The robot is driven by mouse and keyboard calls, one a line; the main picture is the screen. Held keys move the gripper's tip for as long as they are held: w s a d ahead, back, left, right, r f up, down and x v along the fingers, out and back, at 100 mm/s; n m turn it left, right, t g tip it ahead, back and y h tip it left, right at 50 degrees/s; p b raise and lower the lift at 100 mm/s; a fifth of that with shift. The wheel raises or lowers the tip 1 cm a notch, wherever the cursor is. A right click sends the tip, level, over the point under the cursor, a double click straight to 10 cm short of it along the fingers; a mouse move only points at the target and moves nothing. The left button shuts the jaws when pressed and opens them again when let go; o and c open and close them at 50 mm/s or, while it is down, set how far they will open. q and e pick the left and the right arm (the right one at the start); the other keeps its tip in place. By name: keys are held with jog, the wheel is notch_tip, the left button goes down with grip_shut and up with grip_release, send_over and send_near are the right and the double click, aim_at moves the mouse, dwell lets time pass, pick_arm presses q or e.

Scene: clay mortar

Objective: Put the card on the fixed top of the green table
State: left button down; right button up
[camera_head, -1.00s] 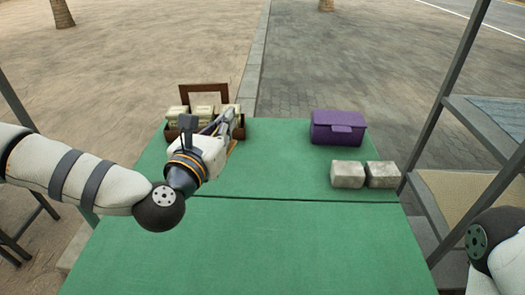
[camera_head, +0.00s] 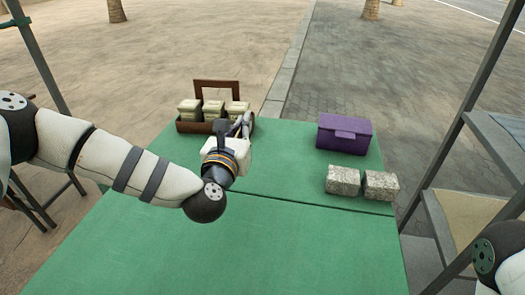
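The green table (camera_head: 200,240) has a seam across it, with a far section (camera_head: 285,165) behind it and a near section in front. My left gripper (camera_head: 245,123) is over the far section, by the right front corner of a brown wooden carrier. Its fingers point away from me and are partly hidden by its own body, so its opening is unclear. I cannot make out the card; it may be hidden behind the gripper. Of my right arm only a part shows at the lower right edge; its gripper is out of view.
The wooden carrier (camera_head: 187,127) holds 3 pale boxes (camera_head: 213,112) at the far left. A purple box (camera_head: 343,135) stands at the far right, with two grey stone blocks (camera_head: 342,180) in front of it. A metal shelf (camera_head: 465,217) stands right of the table. The near section is clear.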

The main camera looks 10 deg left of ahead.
pick_arm(q)
jog(key=w+d+f, duration=0.1)
jog(key=f, duration=0.2)
jog(key=w+d+f+b, duration=0.1)
jog(key=f, duration=0.2)
jog(key=w+d+f, duration=0.1)
jog(key=f, duration=0.2)
jog(key=shift+w+d, duration=0.1)
jog(key=shift+d, duration=0.3)
pick_arm(e)
jog(key=shift+s+f, duration=0.65)
jog(key=shift+f, duration=0.1)
pick_arm(q)
jog(key=shift+f+b, duration=0.1)
jog(key=shift+b, duration=0.2)
jog(key=c, duration=2.2)
grip_release()
jog(key=o, duration=0.4)
pick_arm(e)
jog(key=shift+s+f+g, duration=0.1)
jog(key=shift+f+g, duration=0.05)
jog(key=shift+g, duration=0.15)
pick_arm(q)
jog(key=shift+r, duration=0.2)
jog(key=s, duration=1.2)
pick_arm(e)
jog(key=shift+w+r, duration=0.2)
jog(key=shift+r, duration=0.1)
